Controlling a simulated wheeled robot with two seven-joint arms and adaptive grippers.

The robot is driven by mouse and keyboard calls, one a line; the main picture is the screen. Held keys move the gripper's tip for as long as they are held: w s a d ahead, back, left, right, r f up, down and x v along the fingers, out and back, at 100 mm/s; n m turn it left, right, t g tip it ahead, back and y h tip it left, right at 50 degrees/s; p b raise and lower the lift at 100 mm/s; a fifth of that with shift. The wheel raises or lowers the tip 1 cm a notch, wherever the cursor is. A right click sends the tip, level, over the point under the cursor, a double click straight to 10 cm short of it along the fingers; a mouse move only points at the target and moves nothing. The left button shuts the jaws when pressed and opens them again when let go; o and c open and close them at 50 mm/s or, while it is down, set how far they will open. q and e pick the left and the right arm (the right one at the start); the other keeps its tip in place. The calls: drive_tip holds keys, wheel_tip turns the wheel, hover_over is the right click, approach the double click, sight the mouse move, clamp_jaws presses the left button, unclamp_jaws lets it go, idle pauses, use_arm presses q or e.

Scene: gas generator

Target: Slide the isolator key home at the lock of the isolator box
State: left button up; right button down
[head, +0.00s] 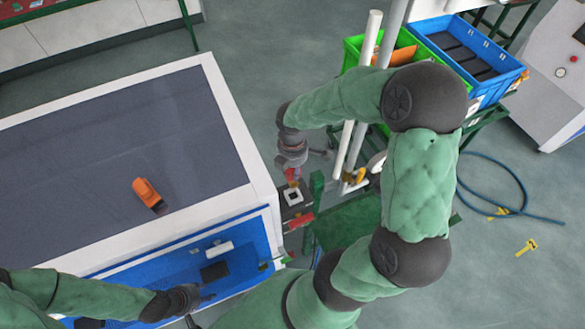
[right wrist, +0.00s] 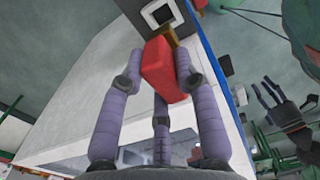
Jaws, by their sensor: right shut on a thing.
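My right gripper (head: 292,173) hangs beside the near right corner of the large cabinet, just above the isolator box (head: 296,213). In the right wrist view its fingers (right wrist: 162,85) are closed around the red handle of the isolator key (right wrist: 158,68). The key's brass part (right wrist: 172,38) points toward the box's lock, a white-framed dark square (right wrist: 160,12). I cannot tell whether the brass tip is in the lock or just short of it. My left gripper (head: 208,294) is empty over the blue panel, its fingers spread; it also shows in the right wrist view (right wrist: 268,98).
The cabinet's white edge (head: 232,130) runs close by my right gripper. An orange tool (head: 148,192) lies on its dark top. White upright pipes (head: 350,120) and a green frame (head: 345,222) stand to the right. Green (head: 352,50) and blue crates (head: 512,74) are behind.

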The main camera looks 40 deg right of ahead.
sight(293, 184)
drive_tip(key=shift+f+b, duration=1.6)
drive_tip(key=shift+f, duration=0.9)
drive_tip(key=shift+f+b, duration=1.35)
drive_tip(key=shift+f, duration=0.7)
drive_tip(key=c, duration=0.8)
unclamp_jaws()
drive_tip(key=shift+c, duration=0.2)
drive_tip(key=shift+r, duration=0.15)
wheel_tip(293, 184, up, 12)
drive_tip(key=shift+f, duration=0.1)
